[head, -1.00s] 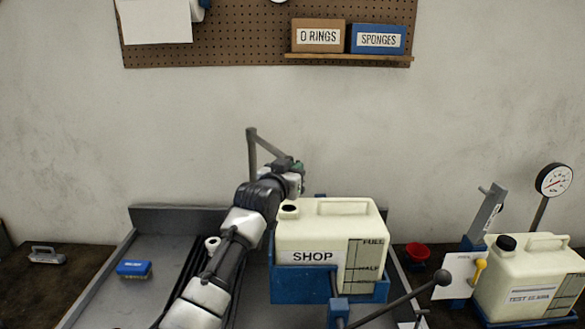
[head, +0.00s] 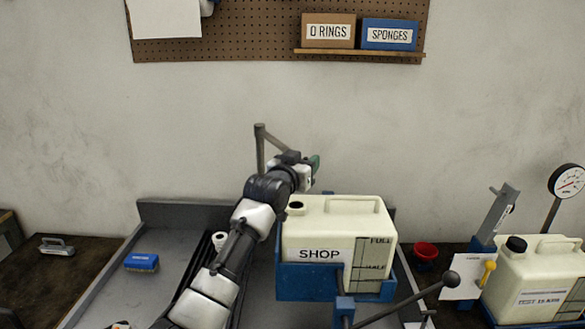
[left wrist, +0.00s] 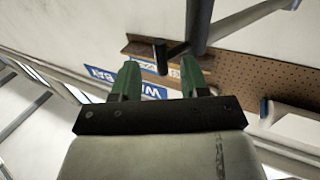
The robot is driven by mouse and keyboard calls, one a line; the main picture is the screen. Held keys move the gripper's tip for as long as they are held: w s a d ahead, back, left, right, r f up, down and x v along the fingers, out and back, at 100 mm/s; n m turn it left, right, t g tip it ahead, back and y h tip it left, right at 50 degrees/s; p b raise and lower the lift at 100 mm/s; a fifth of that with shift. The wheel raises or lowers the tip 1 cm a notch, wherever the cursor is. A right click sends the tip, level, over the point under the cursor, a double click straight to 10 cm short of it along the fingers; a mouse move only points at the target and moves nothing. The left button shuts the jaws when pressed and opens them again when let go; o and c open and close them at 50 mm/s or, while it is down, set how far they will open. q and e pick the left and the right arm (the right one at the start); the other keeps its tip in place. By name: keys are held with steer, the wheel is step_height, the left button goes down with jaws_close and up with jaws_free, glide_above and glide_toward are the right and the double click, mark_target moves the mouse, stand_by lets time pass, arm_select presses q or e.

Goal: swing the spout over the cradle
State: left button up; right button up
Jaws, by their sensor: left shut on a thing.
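The spout (head: 260,148) is a grey pipe with an upright post and an arm slanting down to the right, behind my left arm. My left gripper (head: 315,163) has green fingers and is shut on the spout, above and behind the white SHOP jug (head: 320,228). In the left wrist view, a dark rod of the spout (left wrist: 160,56) shows between the green fingers (left wrist: 160,79). The blue cradle (head: 305,282) surrounds the lower part of the SHOP jug, whose mouth is open. The spout's outlet is hidden by my gripper. My right gripper is not in view.
A lever with a black ball (head: 450,279) slants up in front of the cradle. A second jug (head: 530,285), a gauge (head: 567,181) and a red cup (head: 425,251) stand at the right. A blue brush (head: 141,262) lies in the grey tray at the left.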

arm_select(q)
steer(key=b+v, duration=0.4)
steer(key=v, duration=0.6)
steer(key=shift+s+a, duration=0.15)
steer(key=shift+s, duration=0.2)
